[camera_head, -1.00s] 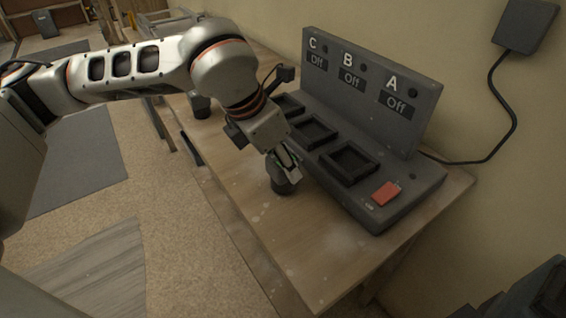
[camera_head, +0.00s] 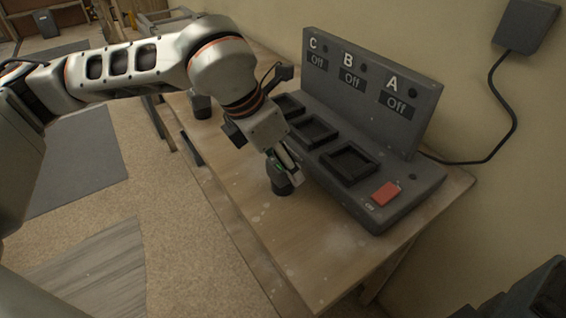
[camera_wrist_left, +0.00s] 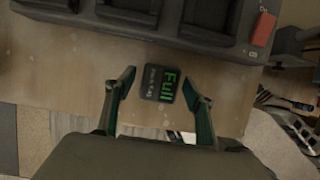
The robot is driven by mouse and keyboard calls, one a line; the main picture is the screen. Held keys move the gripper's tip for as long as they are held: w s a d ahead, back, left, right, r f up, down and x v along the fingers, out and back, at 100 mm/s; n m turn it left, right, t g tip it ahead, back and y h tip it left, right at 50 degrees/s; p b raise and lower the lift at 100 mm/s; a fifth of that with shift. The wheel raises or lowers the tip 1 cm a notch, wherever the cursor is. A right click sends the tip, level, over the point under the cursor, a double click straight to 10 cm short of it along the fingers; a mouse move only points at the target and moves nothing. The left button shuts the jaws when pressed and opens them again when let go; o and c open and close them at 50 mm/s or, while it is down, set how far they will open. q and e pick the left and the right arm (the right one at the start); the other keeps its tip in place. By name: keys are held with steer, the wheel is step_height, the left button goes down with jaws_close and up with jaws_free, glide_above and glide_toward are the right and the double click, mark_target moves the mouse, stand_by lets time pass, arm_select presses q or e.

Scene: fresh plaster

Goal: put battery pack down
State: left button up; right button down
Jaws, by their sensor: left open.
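The battery pack (camera_head: 281,186) is a dark block standing on the wooden table, in front of the grey charging station (camera_head: 400,205). In the left wrist view the pack (camera_wrist_left: 158,83) shows a green "Full" label. My left gripper (camera_head: 284,168) is directly over it, pointing down. In the left wrist view its two fingers (camera_wrist_left: 160,92) are spread on either side of the pack, with a gap on both sides. The pack's lower part is partly hidden by the fingers in the head view. My right gripper is not clearly seen.
The station has bays (camera_head: 349,163) under panels C, B and A, all reading "Off". Another dark block (camera_head: 201,106) stands at the table's far left. The table (camera_head: 290,240) front is clear.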

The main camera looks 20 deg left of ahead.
arm_select(q)
steer(key=v, duration=1.1)
steer(key=shift+s+p, duration=0.15)
steer(key=shift+p, duration=0.2)
